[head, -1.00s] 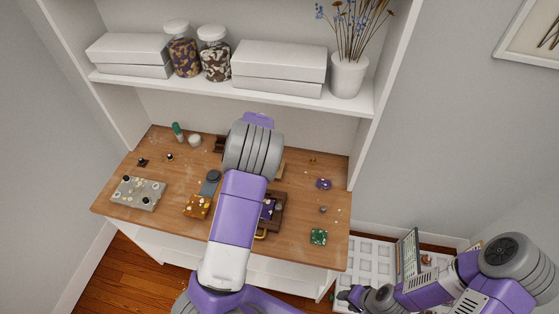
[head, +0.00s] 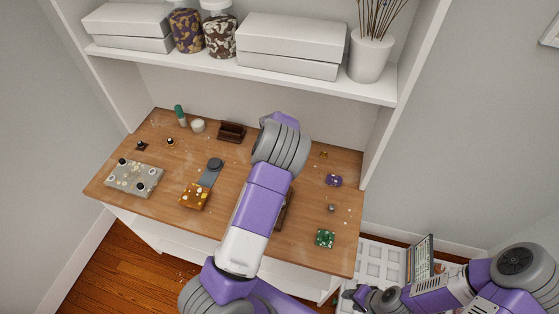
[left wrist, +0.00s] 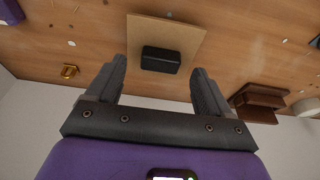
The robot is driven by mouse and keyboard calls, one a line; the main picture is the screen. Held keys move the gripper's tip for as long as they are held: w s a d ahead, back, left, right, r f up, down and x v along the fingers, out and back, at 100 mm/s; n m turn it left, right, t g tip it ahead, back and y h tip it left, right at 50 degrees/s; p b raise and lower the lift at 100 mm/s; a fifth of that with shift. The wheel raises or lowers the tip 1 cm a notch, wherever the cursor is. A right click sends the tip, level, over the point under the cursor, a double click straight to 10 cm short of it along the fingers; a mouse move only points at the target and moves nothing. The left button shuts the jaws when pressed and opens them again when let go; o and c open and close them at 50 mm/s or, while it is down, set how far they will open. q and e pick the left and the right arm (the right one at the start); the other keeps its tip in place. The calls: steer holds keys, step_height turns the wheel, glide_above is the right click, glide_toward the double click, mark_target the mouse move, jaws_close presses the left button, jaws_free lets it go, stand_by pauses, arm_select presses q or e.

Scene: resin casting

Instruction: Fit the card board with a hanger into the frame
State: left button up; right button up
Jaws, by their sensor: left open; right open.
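In the left wrist view, the tan card board (left wrist: 180,30) lies flat on the wooden table with a black block (left wrist: 160,60) on it, likely the hanger. My left gripper (left wrist: 158,68) is open above it, its fingertips either side of the block in the picture and nothing between them; contact cannot be told. In the head view my left arm hides the board and the left fingertips. A dark brown edge (head: 283,213), likely the frame, shows beside that arm; the rest is hidden. My right gripper (head: 360,298) is open at the lower right, off the table.
A brown wooden holder (head: 232,134) stands at the table's back, also in the left wrist view (left wrist: 258,101). Orange (head: 195,197), green (head: 325,238) and purple (head: 333,181) pieces and a grey tray (head: 134,179) lie around. A laptop (head: 420,258) stands right. The shelf (head: 245,72) overhangs the back.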

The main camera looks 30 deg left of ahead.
arm_select(q)
steer(key=shift+x, duration=1.15)
steer(key=c, duration=1.1)
steer(key=shift+r, duration=0.2)
